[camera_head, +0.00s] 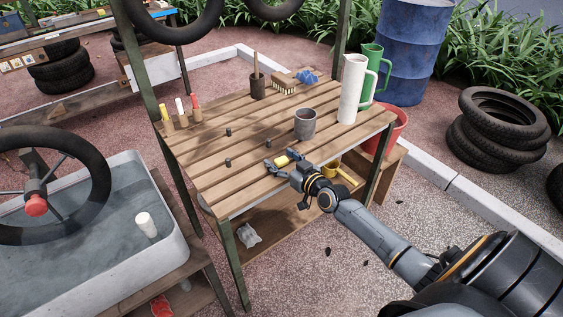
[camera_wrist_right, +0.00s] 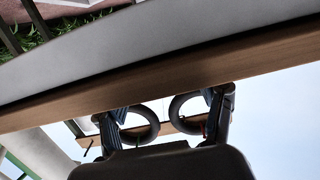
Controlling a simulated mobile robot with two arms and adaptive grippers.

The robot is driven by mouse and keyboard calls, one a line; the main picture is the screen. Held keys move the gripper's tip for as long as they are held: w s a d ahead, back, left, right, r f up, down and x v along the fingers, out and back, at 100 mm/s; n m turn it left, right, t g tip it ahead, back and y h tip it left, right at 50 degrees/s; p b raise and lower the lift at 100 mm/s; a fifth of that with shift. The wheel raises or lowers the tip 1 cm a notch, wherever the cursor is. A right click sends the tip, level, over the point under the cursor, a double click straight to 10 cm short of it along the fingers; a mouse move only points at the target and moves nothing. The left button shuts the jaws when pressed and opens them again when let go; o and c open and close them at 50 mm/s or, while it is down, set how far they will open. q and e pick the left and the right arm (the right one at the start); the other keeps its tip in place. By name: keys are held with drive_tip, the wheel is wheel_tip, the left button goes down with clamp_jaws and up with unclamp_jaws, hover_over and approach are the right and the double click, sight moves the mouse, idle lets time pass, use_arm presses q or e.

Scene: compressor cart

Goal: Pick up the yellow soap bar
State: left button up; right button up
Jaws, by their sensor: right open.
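The yellow soap bar (camera_head: 281,161) lies on the slatted wooden table (camera_head: 225,180), near its front edge, in the head view. My right gripper (camera_head: 280,158) reaches in from the right, low over the table. Its fingers are open, with the soap showing between or just beyond them; I cannot tell whether they touch it. The open fingers also show in the right wrist view (camera_wrist_right: 164,112), where I cannot make out the soap. My left gripper is not in view.
A grey cup (camera_head: 305,124) stands close behind my right gripper. Several small dark pegs (camera_head: 228,162) stand to its left. A white pitcher (camera_head: 352,88), a green pitcher (camera_head: 373,70) and a brush (camera_head: 284,87) are farther back. A water basin (camera_head: 155,262) is at the left.

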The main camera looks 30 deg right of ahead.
drive_tip(key=shift+c, duration=0.2)
drive_tip(key=c, duration=1.1)
drive_tip(key=shift+c, duration=0.3)
